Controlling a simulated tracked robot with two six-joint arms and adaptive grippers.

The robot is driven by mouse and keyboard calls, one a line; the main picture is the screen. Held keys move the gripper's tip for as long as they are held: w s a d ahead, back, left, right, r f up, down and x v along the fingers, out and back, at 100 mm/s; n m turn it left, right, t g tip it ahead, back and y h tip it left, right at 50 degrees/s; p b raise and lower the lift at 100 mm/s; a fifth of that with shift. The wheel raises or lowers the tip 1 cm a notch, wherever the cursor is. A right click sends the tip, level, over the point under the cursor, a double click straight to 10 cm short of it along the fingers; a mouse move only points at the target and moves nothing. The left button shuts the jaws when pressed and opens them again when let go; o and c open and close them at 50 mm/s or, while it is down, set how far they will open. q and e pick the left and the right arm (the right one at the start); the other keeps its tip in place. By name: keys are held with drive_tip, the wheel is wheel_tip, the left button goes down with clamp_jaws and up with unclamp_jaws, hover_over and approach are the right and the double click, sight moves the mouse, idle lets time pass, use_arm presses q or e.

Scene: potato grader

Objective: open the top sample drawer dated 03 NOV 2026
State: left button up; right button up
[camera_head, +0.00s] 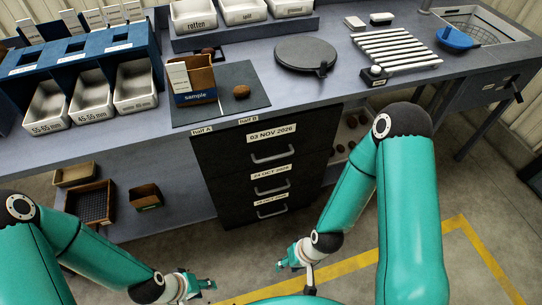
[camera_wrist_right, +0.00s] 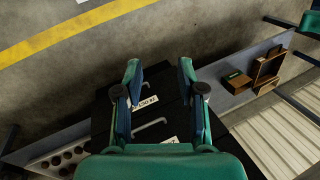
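The top sample drawer (camera_head: 235,146), labelled 03 NOV 2026 (camera_head: 272,133), is shut in the black cabinet under the bench. Its silver bar handle (camera_head: 274,155) is clear of both grippers. My right gripper (camera_head: 285,265) is in front of and below the drawers, apart from them. In the right wrist view this gripper (camera_wrist_right: 158,68) is open and empty. Between its fingers are the cabinet with a white label (camera_wrist_right: 147,102) and a bar handle (camera_wrist_right: 150,124). My left gripper (camera_head: 203,284) is low at the left; its fingers look apart and empty.
Two lower drawers, the middle labelled 24 OCT 2026 (camera_head: 272,173), are shut below. The bench top above holds a sample box (camera_head: 192,80), a potato (camera_head: 241,91) and a round dark plate (camera_head: 305,54). Crates (camera_head: 92,203) stand at left; the floor in front is free.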

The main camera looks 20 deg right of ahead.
drive_tip(key=w+f+m+t+b, duration=0.2)
drive_tip(key=w+f+b, duration=0.1)
drive_tip(key=w+b, duration=0.25)
drive_tip(key=m+t+h+b, duration=0.3)
drive_tip(key=m+t+b, duration=1.05)
drive_tip(key=b, duration=1.55)
approach(271, 159)
drive_tip(key=shift+g, duration=0.25)
drive_tip(key=b+x, duration=0.1)
drive_tip(key=x, duration=0.9)
drive_tip(key=shift+w, duration=0.4)
clamp_jaws()
